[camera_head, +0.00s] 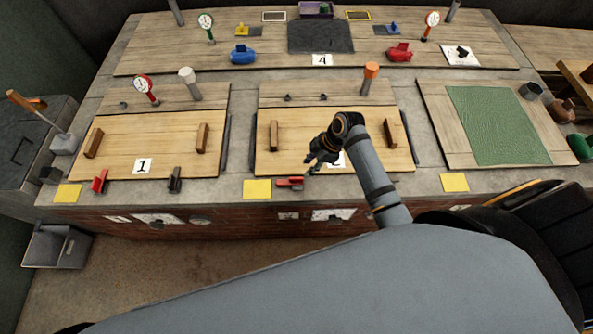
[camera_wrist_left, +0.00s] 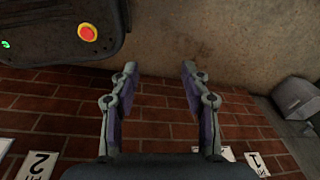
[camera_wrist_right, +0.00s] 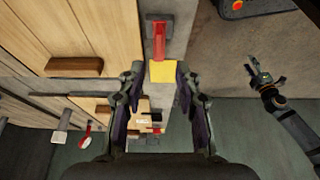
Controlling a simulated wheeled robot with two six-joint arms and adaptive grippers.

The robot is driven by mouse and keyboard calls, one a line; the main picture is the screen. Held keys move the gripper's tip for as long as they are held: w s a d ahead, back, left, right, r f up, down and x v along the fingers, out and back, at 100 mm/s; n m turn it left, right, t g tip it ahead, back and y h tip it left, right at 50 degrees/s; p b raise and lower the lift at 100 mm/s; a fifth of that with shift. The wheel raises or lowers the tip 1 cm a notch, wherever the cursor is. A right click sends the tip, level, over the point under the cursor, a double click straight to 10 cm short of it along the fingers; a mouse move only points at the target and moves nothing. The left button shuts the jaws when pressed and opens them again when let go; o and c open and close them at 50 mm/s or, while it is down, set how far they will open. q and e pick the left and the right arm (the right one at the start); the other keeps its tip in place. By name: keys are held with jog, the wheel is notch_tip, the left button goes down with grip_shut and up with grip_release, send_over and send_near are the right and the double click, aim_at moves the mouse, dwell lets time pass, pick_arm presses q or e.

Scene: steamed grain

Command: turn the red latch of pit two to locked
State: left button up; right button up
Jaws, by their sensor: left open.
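The red latch (camera_head: 290,182) of pit two lies on the front ledge, just left of my right gripper (camera_head: 318,158). In the right wrist view the red latch (camera_wrist_right: 159,40) has a dark base, and its lever points toward a yellow pad (camera_wrist_right: 163,71). It is ahead of my right fingers, apart from them. My right gripper (camera_wrist_right: 157,75) is open and empty. Pit two's wooden lid (camera_head: 355,145) has two brown handles; its number card is partly hidden by my right gripper. My left gripper (camera_wrist_left: 158,75) is open and empty over the floor beside the brick front, and hidden in the head view.
Pit one's lid (camera_head: 150,150) is on the left, with a red latch (camera_head: 100,181) and a dark latch (camera_head: 174,180) along its front. A green mat (camera_head: 497,125) lies on the right. Blue (camera_head: 243,54) and red (camera_head: 399,52) objects stand on the back boards.

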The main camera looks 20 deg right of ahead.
aim_at(297, 178)
pick_arm(q)
jog(key=s, duration=0.5)
pick_arm(e)
jog(key=x, duration=0.5)
jog(key=shift+w+a+f, duration=0.1)
jog(key=shift+a+f, duration=0.05)
jog(key=shift+f, duration=0.1)
jog(key=x, duration=0.4)
jog(key=shift+w, duration=0.1)
jog(key=shift+f, duration=0.2)
jog(key=shift+c, duration=0.8)
jog(key=c, duration=0.5)
pick_arm(q)
jog(key=shift+w+a, duration=0.1)
jog(key=shift+w, duration=1.9)
pick_arm(e)
grip_shut()
